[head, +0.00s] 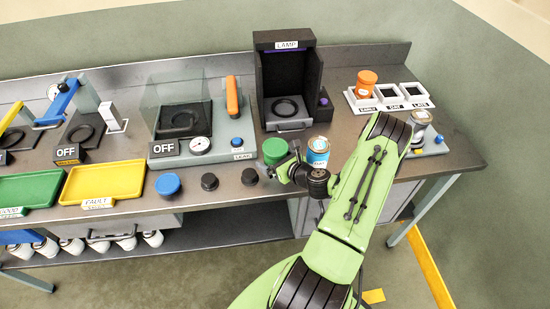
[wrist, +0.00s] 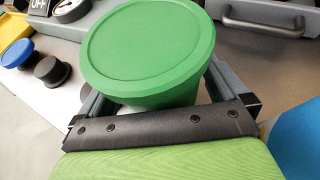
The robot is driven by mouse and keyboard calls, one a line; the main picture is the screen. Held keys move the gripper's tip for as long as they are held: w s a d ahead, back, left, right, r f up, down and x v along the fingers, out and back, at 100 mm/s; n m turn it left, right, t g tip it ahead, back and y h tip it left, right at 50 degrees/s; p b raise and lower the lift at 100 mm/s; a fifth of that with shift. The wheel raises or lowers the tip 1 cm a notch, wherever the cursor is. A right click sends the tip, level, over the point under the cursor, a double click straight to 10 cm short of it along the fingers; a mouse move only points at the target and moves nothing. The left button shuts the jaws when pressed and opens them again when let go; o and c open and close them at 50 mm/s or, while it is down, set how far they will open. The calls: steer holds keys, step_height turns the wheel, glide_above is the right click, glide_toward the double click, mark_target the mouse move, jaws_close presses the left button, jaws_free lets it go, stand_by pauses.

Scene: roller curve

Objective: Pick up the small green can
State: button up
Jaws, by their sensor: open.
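The small green can (head: 274,151) stands on the grey bench, left of a blue-and-white can (head: 318,150). In the wrist view the green can (wrist: 150,50) fills the upper middle, with its round lid toward the camera. My gripper (head: 287,168) is at the can's near right side in the head view. In the wrist view the grey fingers of my gripper (wrist: 155,90) are open, one on each side of the can. The fingertips are partly hidden by the can, and I cannot tell whether they touch it.
The blue-and-white can stands close on the right. The lamp box (head: 287,82) stands behind. An orange can (head: 366,83) stands in a white rack at the back right.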

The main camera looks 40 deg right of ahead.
steer(key=shift+s, duration=0.15)
steer(key=shift+c, duration=0.6)
steer(key=c, duration=0.9)
